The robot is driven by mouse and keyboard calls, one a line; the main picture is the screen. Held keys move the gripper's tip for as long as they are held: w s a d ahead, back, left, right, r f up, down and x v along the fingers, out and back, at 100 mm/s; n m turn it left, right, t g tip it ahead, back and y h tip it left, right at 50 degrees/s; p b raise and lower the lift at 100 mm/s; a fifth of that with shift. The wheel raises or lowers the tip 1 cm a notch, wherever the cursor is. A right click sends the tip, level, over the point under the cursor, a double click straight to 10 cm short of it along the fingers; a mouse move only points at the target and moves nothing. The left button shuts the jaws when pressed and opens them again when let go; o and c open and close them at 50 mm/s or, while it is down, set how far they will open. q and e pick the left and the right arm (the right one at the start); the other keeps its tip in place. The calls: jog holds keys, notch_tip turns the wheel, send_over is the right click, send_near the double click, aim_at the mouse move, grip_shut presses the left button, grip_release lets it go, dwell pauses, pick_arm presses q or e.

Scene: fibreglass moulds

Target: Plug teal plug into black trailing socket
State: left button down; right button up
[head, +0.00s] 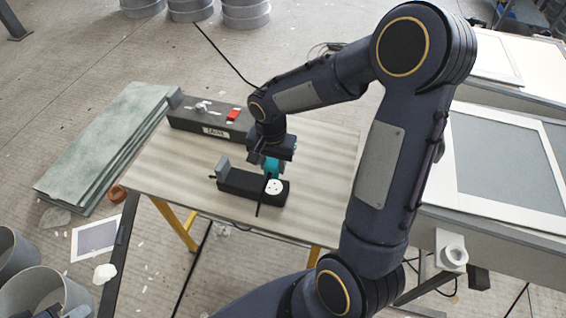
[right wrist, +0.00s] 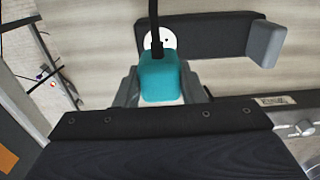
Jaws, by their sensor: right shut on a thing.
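The teal plug (head: 271,166) is held in my right gripper (head: 270,160), whose jaws are shut on its sides. In the right wrist view the plug (right wrist: 160,78) sits between the grey fingers, with a black cord running up from it. The black trailing socket (head: 245,183) lies on the table, with a round white outlet at its right end. The plug is close to this outlet and partly covers it in the right wrist view. I cannot tell whether they touch. A grey plug (head: 222,168) stands at the socket's left end. My left gripper is out of view.
A dark box (head: 195,121) with a red switch and a label stands along the table's back edge. The wooden table (head: 160,165) is bare to the left of the socket. Greenish slabs (head: 105,140) lie left of the table, and framed panels (head: 510,165) stand right.

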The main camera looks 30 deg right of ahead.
jog(key=shift+w, duration=0.1)
jog(key=shift+f, duration=0.1)
jog(key=shift+f+b, duration=2.15)
jog(key=shift+f, duration=0.7)
jog(key=shift+b, duration=0.4)
dwell(0.3)
jog(key=shift+f+b, duration=0.6)
jog(key=shift+f, duration=0.05)
jog(key=o, duration=1)
jog(key=shift+r, duration=0.1)
